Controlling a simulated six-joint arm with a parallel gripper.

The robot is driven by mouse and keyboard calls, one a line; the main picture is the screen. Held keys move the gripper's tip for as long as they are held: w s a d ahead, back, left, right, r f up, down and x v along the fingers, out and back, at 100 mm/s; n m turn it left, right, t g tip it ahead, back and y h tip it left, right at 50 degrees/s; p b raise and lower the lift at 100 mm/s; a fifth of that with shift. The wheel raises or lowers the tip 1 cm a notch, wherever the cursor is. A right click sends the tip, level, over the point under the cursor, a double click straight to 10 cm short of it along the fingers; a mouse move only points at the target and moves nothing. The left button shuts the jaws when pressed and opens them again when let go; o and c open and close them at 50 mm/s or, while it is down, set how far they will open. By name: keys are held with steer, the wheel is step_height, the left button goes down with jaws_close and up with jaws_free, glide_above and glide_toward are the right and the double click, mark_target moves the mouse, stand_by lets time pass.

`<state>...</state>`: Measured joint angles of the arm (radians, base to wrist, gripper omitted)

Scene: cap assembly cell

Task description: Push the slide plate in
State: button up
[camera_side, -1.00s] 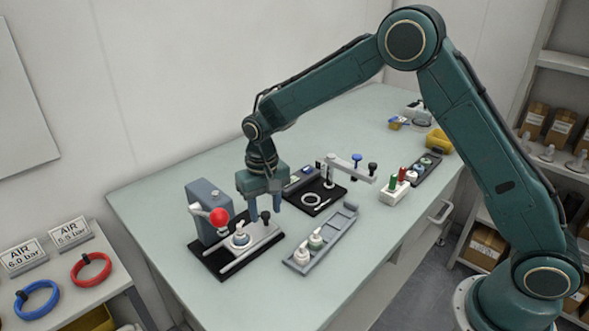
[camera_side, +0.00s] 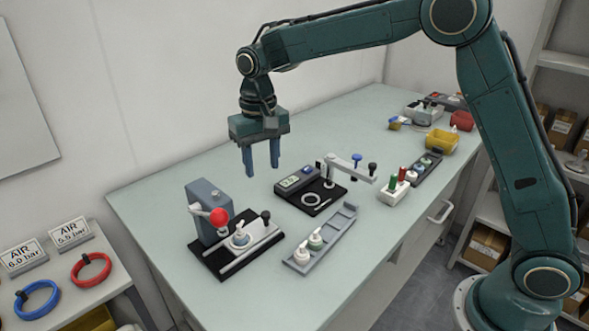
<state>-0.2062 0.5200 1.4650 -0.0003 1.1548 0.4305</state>
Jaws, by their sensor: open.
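The slide plate (camera_side: 256,234) is a light grey plate on the black base of the press fixture (camera_side: 207,204) at the left of the table. A black knob (camera_side: 266,216) stands at its right end. A white cap or bottle part with a blue-grey piece (camera_side: 240,237) stands on the plate, below and beside the red ball of the press lever (camera_side: 219,217). My gripper (camera_side: 262,173) is open and empty, pointing down, in the air above and behind the fixture. It is apart from the knob and plate.
A grey tray (camera_side: 337,227) with two capped parts lies right of the fixture. Behind it stands a device with a display and a swing arm (camera_side: 347,168). A white block with coloured pegs (camera_side: 394,194) and bins sit farther right. The table's front left is clear.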

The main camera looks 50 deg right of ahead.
mark_target(265, 214)
steer(key=shift+r, duration=0.7)
steer(key=shift+m, duration=0.3)
steer(key=m, duration=2)
steer(key=shift+f, duration=0.25)
step_height(265, 214, down, 13)
steer(key=shift+f, duration=0.2)
jaws_close()
